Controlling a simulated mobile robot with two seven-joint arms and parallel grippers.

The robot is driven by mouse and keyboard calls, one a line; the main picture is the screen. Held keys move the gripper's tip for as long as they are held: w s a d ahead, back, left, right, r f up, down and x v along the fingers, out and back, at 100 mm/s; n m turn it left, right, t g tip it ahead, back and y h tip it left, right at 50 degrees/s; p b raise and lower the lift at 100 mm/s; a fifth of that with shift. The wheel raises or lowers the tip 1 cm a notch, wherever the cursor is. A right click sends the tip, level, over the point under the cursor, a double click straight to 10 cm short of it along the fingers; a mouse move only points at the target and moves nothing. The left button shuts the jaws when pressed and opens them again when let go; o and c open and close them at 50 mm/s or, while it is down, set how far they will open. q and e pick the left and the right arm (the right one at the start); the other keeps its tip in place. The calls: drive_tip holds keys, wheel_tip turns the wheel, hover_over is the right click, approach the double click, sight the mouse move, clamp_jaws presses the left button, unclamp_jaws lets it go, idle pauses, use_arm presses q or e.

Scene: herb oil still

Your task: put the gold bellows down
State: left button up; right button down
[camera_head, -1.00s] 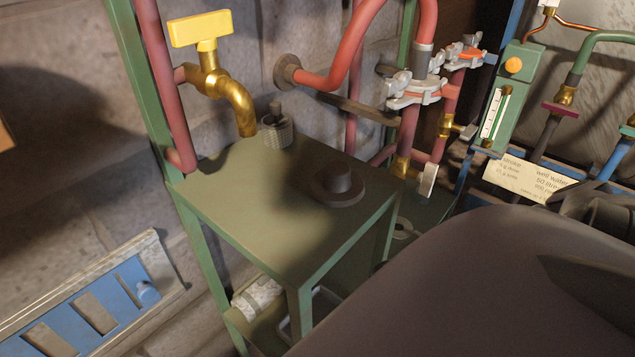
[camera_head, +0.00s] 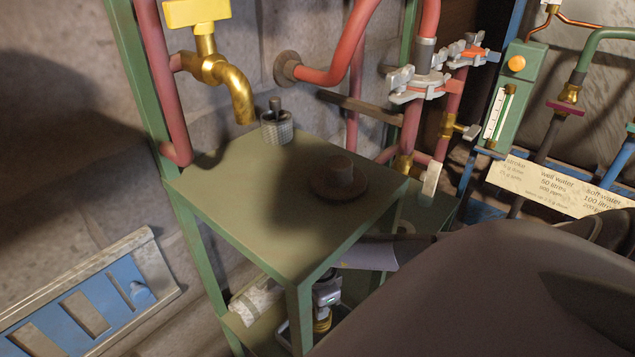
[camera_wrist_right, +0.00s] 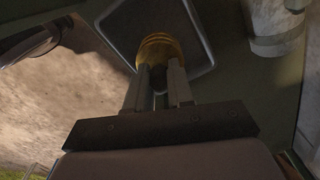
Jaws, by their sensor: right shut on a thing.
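The gold bellows (camera_wrist_right: 155,48) are a ribbed, yellow-gold piece between the fingertips of my right gripper (camera_wrist_right: 158,80), which is shut on them. In the head view the bellows (camera_head: 322,322) show below the green stand's top, with my right gripper (camera_head: 325,298) just above them, partly hidden by the stand's front leg. They are at a dark tray with a pale rim (camera_wrist_right: 207,38) on the lower shelf. I cannot tell whether they touch the tray. My left gripper is not in view.
A pale cylinder (camera_head: 257,298) lies on the lower shelf, left of the tray. Red pipes (camera_head: 340,70) and a brass tap (camera_head: 230,85) stand behind.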

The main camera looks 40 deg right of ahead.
wheel_tip(320, 180, down, 4)
drive_tip(key=shift+w+r+b, duration=0.15)
drive_tip(key=shift+r+b, duration=0.05)
drive_tip(key=shift+b, duration=0.45)
drive_tip(key=shift+r, duration=0.1)
drive_tip(key=shift+f, duration=0.2)
drive_tip(key=c, duration=1)
unclamp_jaws()
drive_tip(key=shift+r, duration=0.1)
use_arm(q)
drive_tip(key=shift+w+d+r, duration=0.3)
